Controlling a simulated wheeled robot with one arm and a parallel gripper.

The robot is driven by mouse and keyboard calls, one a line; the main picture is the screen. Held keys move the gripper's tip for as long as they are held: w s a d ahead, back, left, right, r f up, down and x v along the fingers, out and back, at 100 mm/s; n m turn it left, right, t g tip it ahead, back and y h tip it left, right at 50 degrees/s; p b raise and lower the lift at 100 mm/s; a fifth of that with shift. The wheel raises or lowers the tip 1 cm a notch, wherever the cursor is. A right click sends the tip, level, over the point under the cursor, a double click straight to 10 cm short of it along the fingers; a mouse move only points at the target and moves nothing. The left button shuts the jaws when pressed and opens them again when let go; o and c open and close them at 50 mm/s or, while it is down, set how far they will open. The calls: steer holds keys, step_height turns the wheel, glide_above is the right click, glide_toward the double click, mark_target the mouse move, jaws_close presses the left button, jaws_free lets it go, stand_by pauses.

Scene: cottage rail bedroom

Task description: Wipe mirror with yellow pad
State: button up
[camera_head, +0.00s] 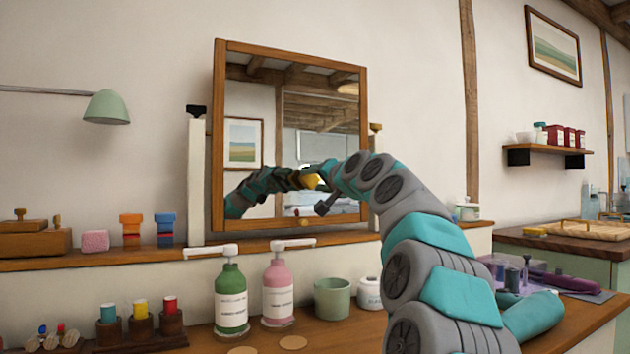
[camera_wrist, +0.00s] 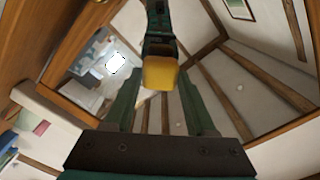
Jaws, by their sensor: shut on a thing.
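The mirror (camera_head: 335,110) has a brown wooden frame and hangs between two pale posts above a wooden ledge. My gripper (camera_wrist: 160,92) is shut on the yellow pad (camera_wrist: 160,73), which sits between the tips of its two green fingers. In the head view the yellow pad (camera_head: 312,181) is in front of the lower middle of the mirror. In the wrist view the mirror glass fills much of the background behind the pad. The glass reflects my arm. I cannot tell whether the pad touches the glass. My arm hides the lower right of the frame.
A green pump bottle (camera_head: 231,300) and a pink pump bottle (camera_head: 278,290) stand below the mirror, with a green cup (camera_head: 332,298) and a white jar (camera_head: 367,292) beside them. A green lamp (camera_head: 106,107) juts out at left.

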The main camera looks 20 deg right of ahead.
steer(key=shift+w+p, duration=0.45)
steer(key=shift+w, duration=0.5)
stand_by(0.3)
steer(key=d+p, duration=0.4)
steer(key=d, duration=0.7)
steer(key=shift+w+p, duration=0.25)
steer(key=shift+p, duration=0.15)
stand_by(0.5)
